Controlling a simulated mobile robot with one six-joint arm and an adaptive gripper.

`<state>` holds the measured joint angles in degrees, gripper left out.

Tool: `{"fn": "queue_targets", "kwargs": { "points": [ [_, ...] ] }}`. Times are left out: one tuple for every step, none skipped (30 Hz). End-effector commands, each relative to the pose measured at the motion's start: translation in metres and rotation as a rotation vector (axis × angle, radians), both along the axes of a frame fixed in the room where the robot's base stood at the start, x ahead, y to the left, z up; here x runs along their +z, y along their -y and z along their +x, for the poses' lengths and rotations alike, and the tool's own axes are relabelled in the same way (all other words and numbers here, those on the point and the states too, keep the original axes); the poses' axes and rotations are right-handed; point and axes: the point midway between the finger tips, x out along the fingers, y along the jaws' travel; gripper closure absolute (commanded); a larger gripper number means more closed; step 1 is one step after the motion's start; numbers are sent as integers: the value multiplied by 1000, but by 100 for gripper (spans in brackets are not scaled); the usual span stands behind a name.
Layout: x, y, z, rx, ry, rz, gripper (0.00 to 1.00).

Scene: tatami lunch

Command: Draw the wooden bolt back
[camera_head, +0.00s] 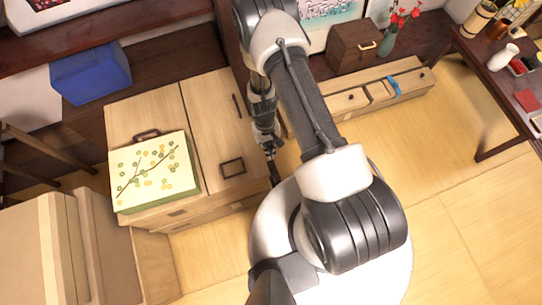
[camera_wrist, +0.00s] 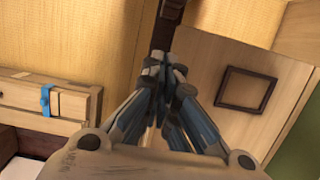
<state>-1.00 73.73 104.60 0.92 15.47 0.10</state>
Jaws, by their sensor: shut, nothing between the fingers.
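My gripper (camera_head: 270,152) points down at the right edge of the pale wooden cabinet (camera_head: 212,120). In the wrist view my gripper (camera_wrist: 160,66) has its fingers together with nothing between them. A dark brown wooden piece (camera_wrist: 168,22) shows just beyond the fingertips; it may be the bolt, but its full shape is hidden. A thin dark bar (camera_head: 237,105) and a dark square frame (camera_head: 232,167) are on the cabinet; the frame also shows right of the fingers in the wrist view (camera_wrist: 246,90). I cannot tell whether the fingers touch the brown piece.
A pale box with a branch pattern (camera_head: 155,172) lies on the cabinet's left part. A low wooden chest with a blue strap (camera_head: 393,85) stands to the right, with a brown box (camera_head: 354,46) behind. A blue box (camera_head: 91,73) is at upper left. Tatami floor (camera_head: 445,120) is clear at right.

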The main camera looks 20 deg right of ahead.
Motion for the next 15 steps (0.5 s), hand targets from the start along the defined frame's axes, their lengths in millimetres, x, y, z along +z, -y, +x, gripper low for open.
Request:
{"fn": "queue_targets", "kwargs": {
  "points": [
    [17,0,3,0,2,0,100],
    [23,0,4,0,0,0,100],
    [30,0,6,0,-1,0,100],
    [36,0,7,0,0,0,100],
    [40,0,9,0,0,0,100],
    [46,0,10,0,0,0,100],
    [49,0,11,0,-1,0,100],
    [53,0,12,0,-1,0,100],
    [56,0,13,0,-1,0,100],
    [58,0,13,0,-1,0,100],
    [60,0,14,0,-2,0,100],
    [61,0,14,0,-2,0,100],
    [62,0,14,0,-2,0,100],
    [63,0,14,0,-2,0,100],
    [63,0,15,0,-2,0,100]
  ]
}}
